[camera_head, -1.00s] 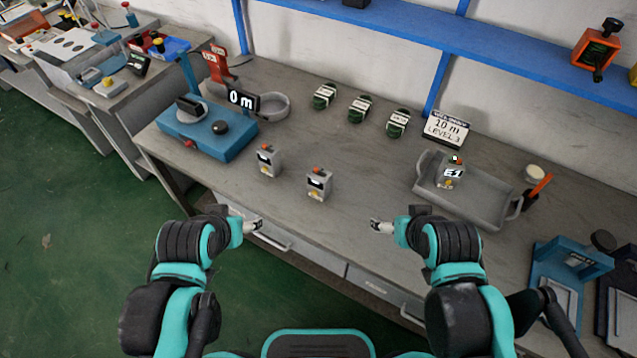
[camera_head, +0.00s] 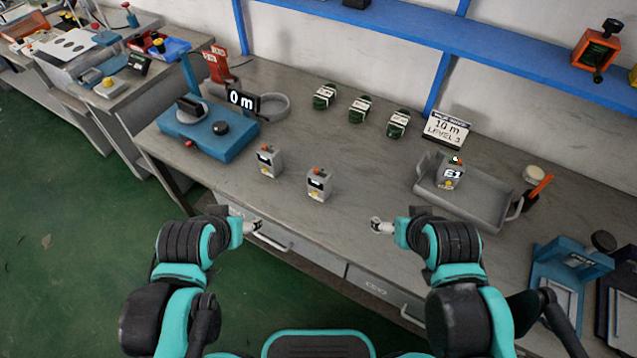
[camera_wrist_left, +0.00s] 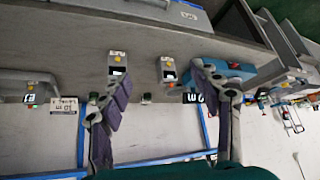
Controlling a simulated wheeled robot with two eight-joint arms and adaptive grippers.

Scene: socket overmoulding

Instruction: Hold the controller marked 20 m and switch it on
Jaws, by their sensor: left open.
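Two grey controllers with red buttons stand upright on the bench: a left one (camera_head: 268,160) and a right one (camera_head: 319,184). Their small markings are too small to read, so I cannot tell which says 20 m. Both also show in the left wrist view, one (camera_wrist_left: 117,65) near a finger and one (camera_wrist_left: 168,70) between the fingers in the picture. A third grey unit (camera_head: 450,173) stands in the grey tray; its display reads like E1. My left gripper (camera_head: 252,226) is open and empty at the bench's front edge. My right gripper (camera_head: 382,226) is there too, apart from the controllers; its opening is unclear.
A sign (camera_head: 447,129) reads 10 m, LEVEL 3, behind the grey tray (camera_head: 485,213). The bench between the controllers and tray is clear.

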